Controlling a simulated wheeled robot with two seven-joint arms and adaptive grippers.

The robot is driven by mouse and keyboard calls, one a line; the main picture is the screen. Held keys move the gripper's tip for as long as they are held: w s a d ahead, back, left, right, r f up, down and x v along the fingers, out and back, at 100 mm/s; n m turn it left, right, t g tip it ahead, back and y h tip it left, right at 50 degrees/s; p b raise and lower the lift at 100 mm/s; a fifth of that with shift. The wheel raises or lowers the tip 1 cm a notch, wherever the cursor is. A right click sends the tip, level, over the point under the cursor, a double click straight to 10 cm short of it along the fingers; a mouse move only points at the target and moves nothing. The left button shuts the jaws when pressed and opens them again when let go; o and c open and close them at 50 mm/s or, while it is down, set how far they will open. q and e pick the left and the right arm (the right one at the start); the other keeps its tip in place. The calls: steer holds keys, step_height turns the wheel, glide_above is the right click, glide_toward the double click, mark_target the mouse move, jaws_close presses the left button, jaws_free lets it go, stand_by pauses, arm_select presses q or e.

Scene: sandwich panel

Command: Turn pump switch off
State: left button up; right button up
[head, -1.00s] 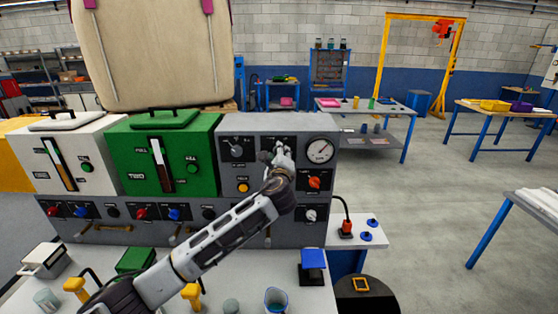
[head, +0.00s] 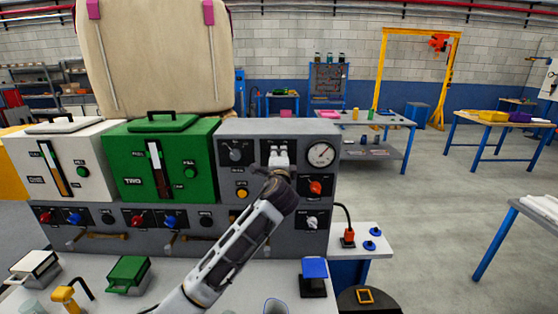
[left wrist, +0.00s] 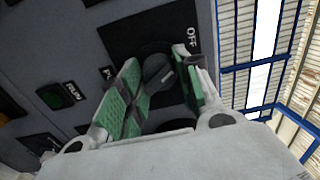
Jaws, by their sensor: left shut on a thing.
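The pump switch is a dark round knob (left wrist: 157,72) on a black plate (left wrist: 140,32) marked OFF, seen close in the left wrist view. My left gripper (left wrist: 161,85) has its green-padded fingers on either side of this knob and is shut on it. In the head view my left gripper (head: 279,157) is at the upper middle of the grey control panel (head: 285,127), left of the round gauge, and hides the knob. Which way the knob points is not clear. My right gripper is not in view.
The round gauge (head: 321,155), a red knob (head: 315,187) and a yellow button (head: 242,194) are close around my gripper. A green button marked RUN (left wrist: 55,95) shows in the left wrist view. A green tank unit (head: 128,162) stands left of the panel.

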arm_select(q)
steer(key=shift+f, duration=0.1)
steer(key=o, duration=1)
steer(key=shift+o, duration=0.2)
steer(key=shift+s, duration=0.2)
steer(key=s, duration=1.1)
steer(key=shift+s, duration=0.3)
